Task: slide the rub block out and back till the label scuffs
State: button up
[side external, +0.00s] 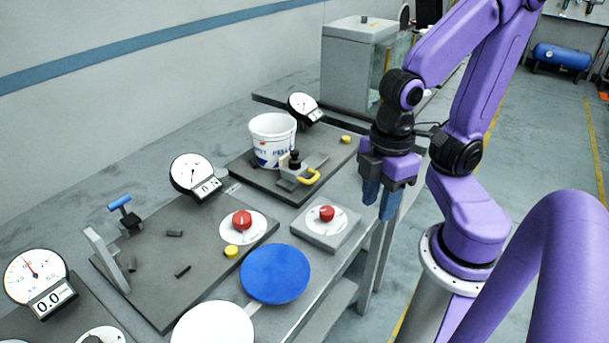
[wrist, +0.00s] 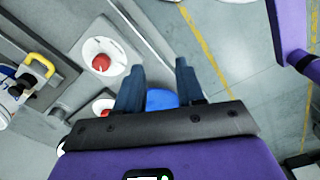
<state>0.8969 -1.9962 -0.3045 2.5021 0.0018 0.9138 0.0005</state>
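A white tub (side external: 272,141) with a printed label stands upright on a dark plate (side external: 330,165). A small metal fixture with a black knob (side external: 295,160) and a yellow handle (side external: 309,178) is in front of it; this looks like the rub block, close to the label. I cannot tell whether it touches. The yellow handle also shows at the left of the wrist view (wrist: 42,60), with the tub cut off at the edge. My gripper (side external: 378,209) hangs right of the fixture, past the bench edge, fingers down. In the wrist view it is open and empty (wrist: 160,67).
Red knobs on white dials stand on a grey block (side external: 327,231) and a dark plate (side external: 150,255). A blue disc (side external: 274,274) lies at the bench's front edge. Gauges (side external: 304,107) and a grey cabinet (side external: 350,65) stand behind. Open floor lies right of the bench.

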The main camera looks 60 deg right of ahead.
dwell(0.3)
notch_tip(320, 180, up, 7)
jog(key=n+t, duration=0.2)
jog(key=n, duration=0.3)
send_over(314, 178)
jog(key=s, duration=0.4)
jog(key=w+f, duration=0.1)
jog(key=f, duration=0.4)
jog(key=w+f, duration=0.1)
jog(key=f, duration=0.5)
jog(key=w+f, duration=0.1)
jog(key=f, duration=0.4)
jog(key=shift+w+f, duration=0.3)
grip_shut()
